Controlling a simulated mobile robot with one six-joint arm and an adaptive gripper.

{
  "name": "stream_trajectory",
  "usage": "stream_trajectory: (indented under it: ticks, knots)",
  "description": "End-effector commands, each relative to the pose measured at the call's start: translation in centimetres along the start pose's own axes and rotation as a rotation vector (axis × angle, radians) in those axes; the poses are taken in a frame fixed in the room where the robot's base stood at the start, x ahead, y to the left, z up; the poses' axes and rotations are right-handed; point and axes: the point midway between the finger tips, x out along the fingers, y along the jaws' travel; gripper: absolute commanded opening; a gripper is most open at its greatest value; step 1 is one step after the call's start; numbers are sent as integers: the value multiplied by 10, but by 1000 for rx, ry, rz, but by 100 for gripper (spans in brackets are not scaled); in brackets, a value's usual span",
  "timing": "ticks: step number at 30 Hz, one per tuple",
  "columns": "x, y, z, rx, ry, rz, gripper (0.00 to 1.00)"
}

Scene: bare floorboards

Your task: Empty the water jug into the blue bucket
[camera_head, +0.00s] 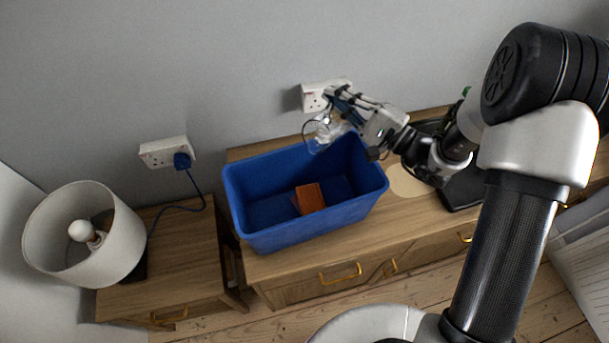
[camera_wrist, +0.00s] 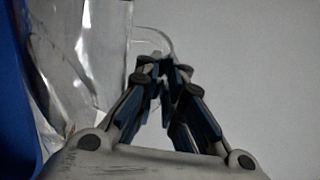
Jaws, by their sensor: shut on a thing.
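The blue bucket (camera_head: 255,230) is a rectangular tub on a wooden cabinet, with an orange-brown block (camera_head: 310,198) lying inside it. The clear water jug (camera_head: 322,133) is held over the bucket's far right rim, against the grey wall. It looks tilted, but its exact angle and any water in it are hard to tell. My gripper (camera_head: 338,98) is shut on the jug's handle. In the wrist view, my gripper (camera_wrist: 165,75) closes at the handle, the jug (camera_wrist: 85,60) fills the left side, and the bucket (camera_wrist: 15,95) shows at the left edge.
A lamp with a white shade (camera_head: 70,240) stands on a small wooden side table (camera_head: 185,250) at left. Wall sockets (camera_head: 163,152) are behind. A round beige mat (camera_head: 408,180) and a black object (camera_head: 462,190) lie on the cabinet (camera_head: 300,262) right of the bucket.

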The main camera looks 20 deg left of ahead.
Motion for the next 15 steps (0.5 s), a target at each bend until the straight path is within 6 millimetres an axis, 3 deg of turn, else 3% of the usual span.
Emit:
stream_trajectory:
  ticks: [15]
  knots:
    - [-1,4,13,-84,-17,-2,0]
